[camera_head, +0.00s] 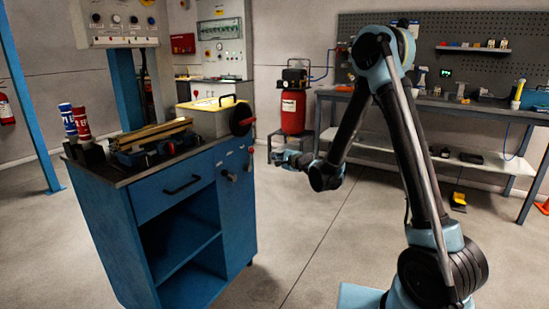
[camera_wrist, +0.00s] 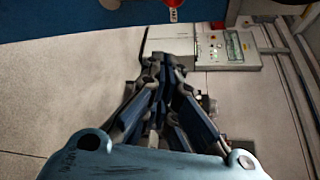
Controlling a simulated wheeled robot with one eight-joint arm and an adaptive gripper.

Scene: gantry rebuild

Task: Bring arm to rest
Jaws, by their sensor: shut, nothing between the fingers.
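My gripper (camera_head: 275,156) is at the end of my raised, folded arm in the head view. It hangs over open floor just right of the blue cabinet (camera_head: 172,270), apart from it. In the wrist view my gripper (camera_wrist: 160,60) shows with its fingers drawn together, and nothing is held between them. The blue cabinet's edge (camera_wrist: 100,18) crosses the top of the wrist view.
A red compressor (camera_head: 293,110) stands behind my gripper. A workbench (camera_head: 440,108) runs along the back right wall. The floor (camera_head: 300,235) between cabinet and arm is clear.

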